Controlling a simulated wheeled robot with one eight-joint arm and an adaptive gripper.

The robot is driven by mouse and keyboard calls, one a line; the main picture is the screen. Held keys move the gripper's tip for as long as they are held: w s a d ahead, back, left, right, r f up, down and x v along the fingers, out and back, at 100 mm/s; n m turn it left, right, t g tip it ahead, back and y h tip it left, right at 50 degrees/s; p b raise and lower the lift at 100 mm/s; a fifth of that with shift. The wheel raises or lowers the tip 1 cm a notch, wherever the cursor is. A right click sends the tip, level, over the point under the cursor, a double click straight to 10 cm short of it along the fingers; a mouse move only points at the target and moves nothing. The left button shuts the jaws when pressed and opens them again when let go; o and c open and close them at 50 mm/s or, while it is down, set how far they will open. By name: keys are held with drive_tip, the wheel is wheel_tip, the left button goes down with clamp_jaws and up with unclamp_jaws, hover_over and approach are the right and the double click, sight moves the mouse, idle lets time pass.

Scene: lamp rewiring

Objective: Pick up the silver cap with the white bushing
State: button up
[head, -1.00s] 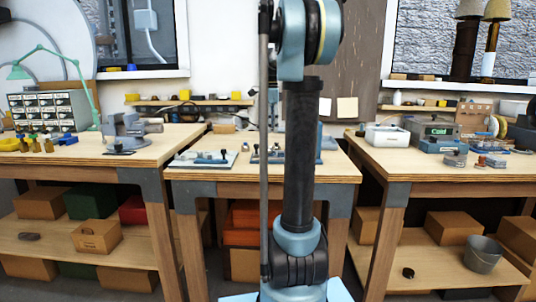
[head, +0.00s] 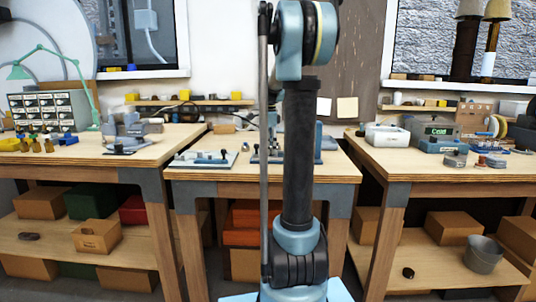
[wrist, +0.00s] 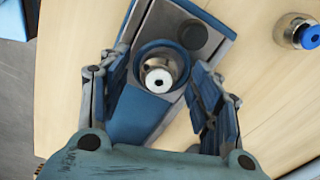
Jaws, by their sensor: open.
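The silver cap with the white bushing (wrist: 158,78) sits in a round blue recess of a blue fixture (wrist: 128,112) in the wrist view. The white bushing with its dark centre hole faces the camera. My gripper (wrist: 160,70) is open, with one finger on each side of the recess and the cap between them. I see a gap between the fingers and the cap; their height difference is hard to judge. In the head view my arm's column blocks part of the middle table, and I cannot make out the cap there.
A second silver cap with a blue bushing (wrist: 298,32) lies on the wooden top at the wrist view's upper right. A dark round disc (wrist: 193,35) is on the fixture beside the recess. The middle table (head: 220,172) has a clear front edge; tables stand on both sides.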

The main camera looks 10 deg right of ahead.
drive_tip(key=shift+c, duration=0.3)
drive_tip(key=c, duration=1.3)
